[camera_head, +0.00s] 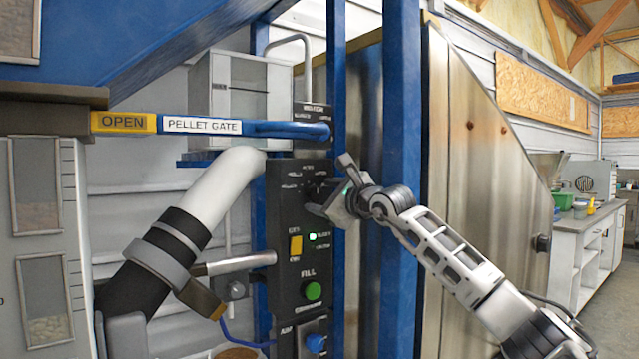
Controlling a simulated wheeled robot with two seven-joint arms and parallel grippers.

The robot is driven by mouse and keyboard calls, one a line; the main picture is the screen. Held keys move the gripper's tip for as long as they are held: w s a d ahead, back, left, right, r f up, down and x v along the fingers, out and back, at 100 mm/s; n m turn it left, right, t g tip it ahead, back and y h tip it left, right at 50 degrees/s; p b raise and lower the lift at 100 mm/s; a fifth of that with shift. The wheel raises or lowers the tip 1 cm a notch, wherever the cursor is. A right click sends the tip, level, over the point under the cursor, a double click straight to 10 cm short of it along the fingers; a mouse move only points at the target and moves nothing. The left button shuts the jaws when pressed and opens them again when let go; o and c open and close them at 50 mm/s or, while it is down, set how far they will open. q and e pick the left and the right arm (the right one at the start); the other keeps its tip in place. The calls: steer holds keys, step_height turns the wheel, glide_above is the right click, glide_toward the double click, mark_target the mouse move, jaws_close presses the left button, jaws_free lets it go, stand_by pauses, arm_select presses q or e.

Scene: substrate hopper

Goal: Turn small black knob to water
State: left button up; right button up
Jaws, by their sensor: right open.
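The small black knob (312,188) sits on the upper part of a black control panel (284,222), with small white labels around it, too small to read surely. My right gripper (329,185) comes in from the right and is open, one finger above and one below, close to the knob's right side. It partly hides the knob, so I cannot tell whether it touches it or where the knob points. My left gripper is not in view.
A blue pellet gate handle (285,129) crosses above. Blue posts (402,180) stand right of the panel; a white pipe (222,186) slopes left.

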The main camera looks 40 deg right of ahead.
steer(key=shift+w+d, duration=0.15)
steer(key=shift+w, duration=0.85)
steer(key=c, duration=1)
